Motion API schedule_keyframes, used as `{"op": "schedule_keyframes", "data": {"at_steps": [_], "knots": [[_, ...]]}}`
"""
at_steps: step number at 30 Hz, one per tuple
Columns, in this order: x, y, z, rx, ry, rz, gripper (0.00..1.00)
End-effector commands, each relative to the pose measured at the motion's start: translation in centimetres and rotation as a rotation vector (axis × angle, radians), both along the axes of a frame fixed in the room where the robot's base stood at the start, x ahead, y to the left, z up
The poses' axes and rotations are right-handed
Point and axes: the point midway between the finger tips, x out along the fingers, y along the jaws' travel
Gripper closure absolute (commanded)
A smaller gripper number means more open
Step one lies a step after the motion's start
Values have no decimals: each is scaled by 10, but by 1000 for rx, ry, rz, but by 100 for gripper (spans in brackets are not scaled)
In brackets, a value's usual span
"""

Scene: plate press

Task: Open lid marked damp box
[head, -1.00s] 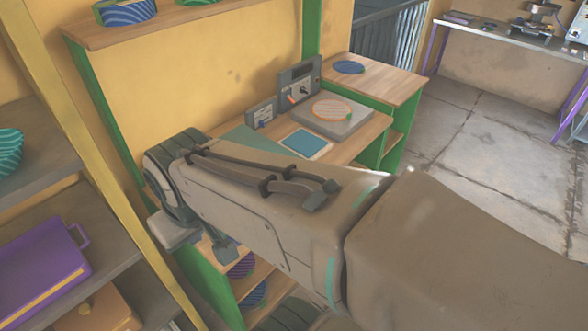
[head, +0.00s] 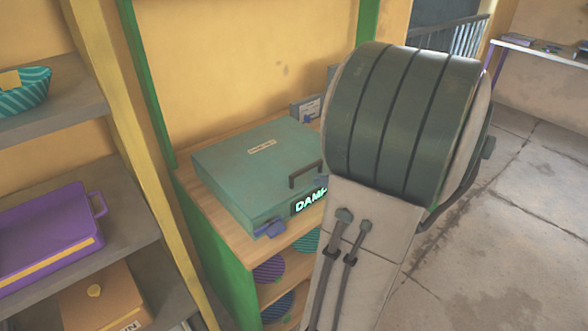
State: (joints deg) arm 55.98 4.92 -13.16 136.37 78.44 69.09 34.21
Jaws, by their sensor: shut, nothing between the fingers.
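The damp box (head: 235,172) is a flat teal case on the wooden bench top, left of centre in the head view. Its lid is shut, with a small pale label (head: 262,146) on top. A dark handle (head: 304,174) sits at its right front edge. A glowing sign (head: 309,202) on its front reads "DAMP", its right end cut off by my arm. A blue latch (head: 270,229) shows at the front left. My arm covers the area right of the box. My gripper is not in view.
Striped round things (head: 270,268) lie on the shelves below the bench. A grey shelf at left holds a purple case (head: 45,232) and an orange box (head: 100,300). A yellow post (head: 125,130) stands between shelf and bench. The floor at right is clear.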

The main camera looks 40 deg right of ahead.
Motion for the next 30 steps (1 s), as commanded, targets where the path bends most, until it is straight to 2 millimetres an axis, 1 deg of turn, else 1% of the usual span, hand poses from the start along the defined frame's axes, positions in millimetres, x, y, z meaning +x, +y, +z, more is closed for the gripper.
{"op": "schedule_keyframes", "data": {"at_steps": [1,3,6,7,11,18,24,27,30], "knots": [[-6,-20,-12,48,-16,-83,100],[-13,-40,-16,96,-38,-168,100],[-18,-55,-18,134,-59,-234,100],[-18,-57,-19,140,-62,-245,100],[-7,-59,-22,146,-66,-255,100],[35,-54,-37,146,-64,-248,100],[63,-52,-46,143,-65,-250,100],[70,-52,-49,143,-64,-251,100],[74,-52,-50,143,-66,-253,100]]}}
